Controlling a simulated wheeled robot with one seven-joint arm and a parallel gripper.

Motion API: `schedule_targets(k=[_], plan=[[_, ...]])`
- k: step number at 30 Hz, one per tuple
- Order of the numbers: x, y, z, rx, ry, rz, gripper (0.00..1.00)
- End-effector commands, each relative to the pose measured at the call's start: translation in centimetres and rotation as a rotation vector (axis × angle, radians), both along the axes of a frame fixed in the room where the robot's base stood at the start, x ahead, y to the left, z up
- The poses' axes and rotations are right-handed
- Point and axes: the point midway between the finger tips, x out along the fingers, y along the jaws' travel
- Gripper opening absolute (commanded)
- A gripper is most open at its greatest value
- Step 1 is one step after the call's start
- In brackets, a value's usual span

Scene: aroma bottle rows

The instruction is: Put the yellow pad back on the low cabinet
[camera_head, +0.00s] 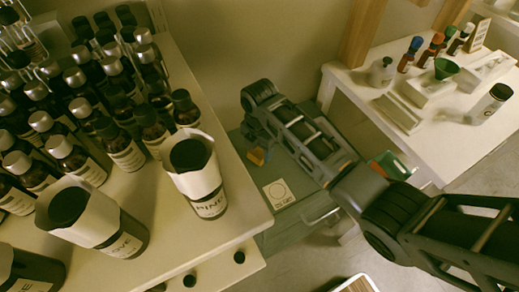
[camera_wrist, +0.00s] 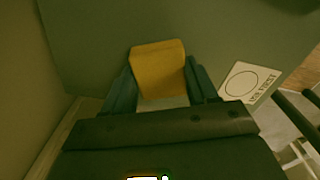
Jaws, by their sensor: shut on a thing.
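The yellow pad (camera_wrist: 158,72) is between the two fingers of my gripper (camera_wrist: 162,88) in the wrist view, and the gripper is shut on it. In the head view the pad (camera_head: 257,156) shows as a small yellow patch beside my gripper (camera_head: 254,150). The low cabinet (camera_head: 250,187) has a grey-green top, which also fills most of the wrist view (camera_wrist: 225,35). The pad is over this top; I cannot tell whether it touches it. A white card with a circle (camera_head: 279,193) lies on the cabinet top, to the right of the pad in the wrist view (camera_wrist: 248,82).
A table at left (camera_head: 245,218) holds rows of dark bottles and labelled beakers (camera_head: 197,177). A white table at right (camera_head: 345,77) holds small bottles, a green funnel (camera_head: 446,68) and trays. A green and red item (camera_head: 392,166) is partly behind my arm.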

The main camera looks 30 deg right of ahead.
Motion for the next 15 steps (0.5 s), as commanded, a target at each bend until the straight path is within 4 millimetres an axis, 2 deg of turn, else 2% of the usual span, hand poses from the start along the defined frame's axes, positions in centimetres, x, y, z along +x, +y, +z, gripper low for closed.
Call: schedule_targets(k=[3, 14, 15], plan=[[0.01, -0.01, -0.64, 0.0, 0.0, 0.001, 0.33], [0.01, -0.01, -1.01, -0.001, -0.001, 0.001, 0.33], [0.02, -0.01, -0.91, -0.001, -0.001, 0.001, 0.61]])
